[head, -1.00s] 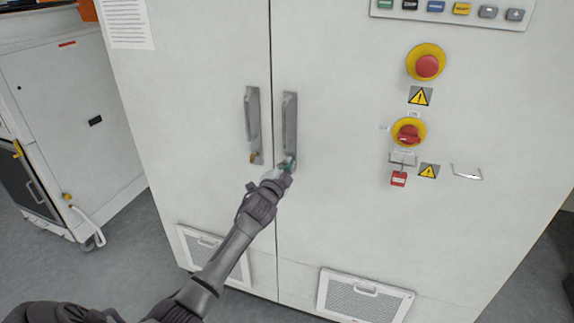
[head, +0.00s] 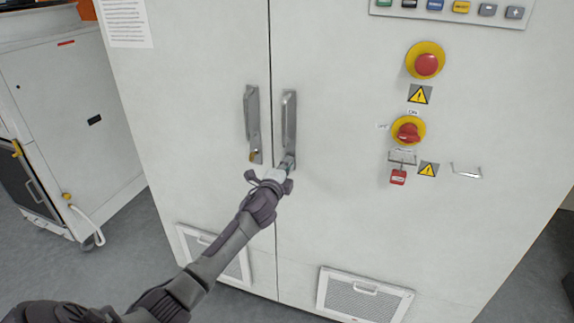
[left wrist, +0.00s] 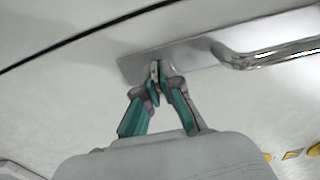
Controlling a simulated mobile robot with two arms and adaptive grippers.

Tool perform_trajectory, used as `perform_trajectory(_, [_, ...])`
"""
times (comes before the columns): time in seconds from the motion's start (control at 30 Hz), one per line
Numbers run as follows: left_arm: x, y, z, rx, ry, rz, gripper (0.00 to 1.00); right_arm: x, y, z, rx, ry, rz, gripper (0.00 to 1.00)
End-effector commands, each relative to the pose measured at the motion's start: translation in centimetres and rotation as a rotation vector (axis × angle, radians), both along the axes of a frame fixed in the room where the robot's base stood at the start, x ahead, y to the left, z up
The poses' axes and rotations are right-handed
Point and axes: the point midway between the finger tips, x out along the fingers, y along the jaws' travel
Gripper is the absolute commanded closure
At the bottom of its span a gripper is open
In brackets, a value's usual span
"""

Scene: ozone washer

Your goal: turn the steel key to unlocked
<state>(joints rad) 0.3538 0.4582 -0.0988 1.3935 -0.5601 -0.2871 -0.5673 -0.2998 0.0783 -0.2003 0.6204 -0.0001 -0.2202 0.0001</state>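The steel key (left wrist: 156,69) shows as a small grey metal piece at the lower end of the right door handle plate (left wrist: 190,60). In the left wrist view, the teal fingers of my left gripper (left wrist: 157,78) close together on it. In the head view, my left gripper (head: 288,167) is at the bottom of the right handle (head: 289,125) and hides the key. The angle of the key cannot be made out. My right gripper is not in view.
A left door handle (head: 252,118) with a brass-coloured key (head: 254,156) is close beside my gripper. A red emergency button (head: 426,65), a red rotary switch (head: 408,131) and a red padlock (head: 398,177) are on the right. Vent grilles (head: 365,295) are below.

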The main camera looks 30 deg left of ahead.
Motion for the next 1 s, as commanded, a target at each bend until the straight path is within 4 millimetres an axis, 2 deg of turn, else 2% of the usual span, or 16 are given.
perform_trajectory(0.43, [-0.01,0.0,-0.08,0.009,0.003,0.0,1.0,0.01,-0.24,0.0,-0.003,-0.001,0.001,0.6])
perform_trajectory(0.5, [-0.01,0.0,-0.08,0.009,0.003,0.0,0.84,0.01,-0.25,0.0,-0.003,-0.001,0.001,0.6])
perform_trajectory(0.6, [-0.01,0.0,-0.07,0.009,0.003,0.0,0.7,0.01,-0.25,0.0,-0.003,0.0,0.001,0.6])
perform_trajectory(0.87, [-0.03,-0.01,-0.04,0.008,0.003,0.0,0.7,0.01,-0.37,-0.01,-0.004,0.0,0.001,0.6])
perform_trajectory(1.0, [-0.75,-0.16,-0.14,0.009,0.003,-0.001,0.7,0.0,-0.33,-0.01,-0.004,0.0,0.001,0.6])
